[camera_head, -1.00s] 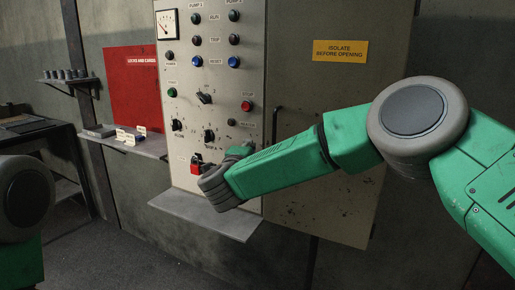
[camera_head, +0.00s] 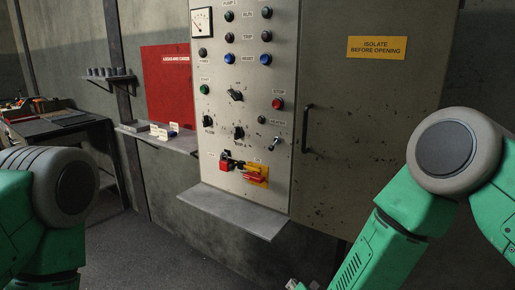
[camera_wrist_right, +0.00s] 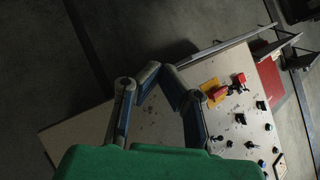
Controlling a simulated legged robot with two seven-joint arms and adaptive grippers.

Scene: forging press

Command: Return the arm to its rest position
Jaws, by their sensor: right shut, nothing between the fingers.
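My right arm (camera_head: 385,245) comes in from the right and slopes down to the lower edge of the head view. Only a small part of my right gripper (camera_head: 300,285) shows there, below the panel's shelf and away from the panel. In the right wrist view my right gripper (camera_wrist_right: 160,68) has its fingertips together, with nothing between them. The grey control panel (camera_head: 263,130) carries a red padlock (camera_head: 225,164) and a red handle on a yellow plate (camera_head: 256,175); both also show in the right wrist view. My left arm (camera_head: 60,195) shows at the left; its gripper is out of view.
A grey shelf (camera_head: 235,213) juts out below the panel. The cabinet door (camera_head: 365,130) has a vertical handle and a yellow sign (camera_head: 377,48). A red board (camera_head: 168,88) and small wall shelves stand left. The floor below is clear.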

